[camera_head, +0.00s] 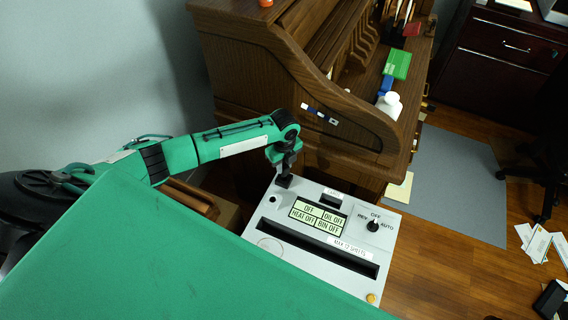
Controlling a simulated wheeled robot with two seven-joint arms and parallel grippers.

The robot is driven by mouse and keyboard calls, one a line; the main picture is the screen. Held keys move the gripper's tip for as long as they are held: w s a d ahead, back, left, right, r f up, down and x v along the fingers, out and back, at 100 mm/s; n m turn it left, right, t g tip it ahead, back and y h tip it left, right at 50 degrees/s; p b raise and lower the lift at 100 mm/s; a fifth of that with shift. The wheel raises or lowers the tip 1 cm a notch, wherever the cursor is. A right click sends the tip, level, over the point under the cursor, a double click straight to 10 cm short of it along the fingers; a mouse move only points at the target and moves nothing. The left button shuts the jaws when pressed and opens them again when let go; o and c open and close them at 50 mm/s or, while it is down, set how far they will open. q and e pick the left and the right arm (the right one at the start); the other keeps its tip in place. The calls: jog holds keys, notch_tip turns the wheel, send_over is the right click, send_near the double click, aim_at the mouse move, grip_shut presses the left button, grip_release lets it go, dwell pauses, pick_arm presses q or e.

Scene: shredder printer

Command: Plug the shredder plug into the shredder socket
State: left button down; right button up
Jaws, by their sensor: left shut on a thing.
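The grey shredder (390,247) stands below the desk, its top panel facing up, with a dial (373,226), a label panel and a long dark slot. My left gripper (284,178) points down at the shredder's upper left corner. It is shut on a small black piece, likely the shredder plug (284,182), at or just above the panel; I cannot tell if it touches. A small dark round hole (273,199), perhaps the shredder socket, lies just below and left of the plug. My right gripper is not in view.
A wooden roll-top desk (240,60) stands right behind my left gripper, with a white bottle (390,104) and a green box (397,64) on it. A grey mat (455,185) and scattered papers (540,245) lie on the wooden floor at right. My green body covers the lower left.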

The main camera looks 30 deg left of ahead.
pick_arm(q)
jog(key=shift+f, duration=0.2)
dwell(0.5)
jog(key=shift+f+b, duration=0.75)
jog(key=shift+f, duration=0.8)
jog(key=c, duration=1.1)
grip_release()
jog(key=shift+r, duration=0.1)
notch_tip(320, 180, up, 14)
jog(key=b, duration=0.1)
jog(key=shift+f, duration=0.25)
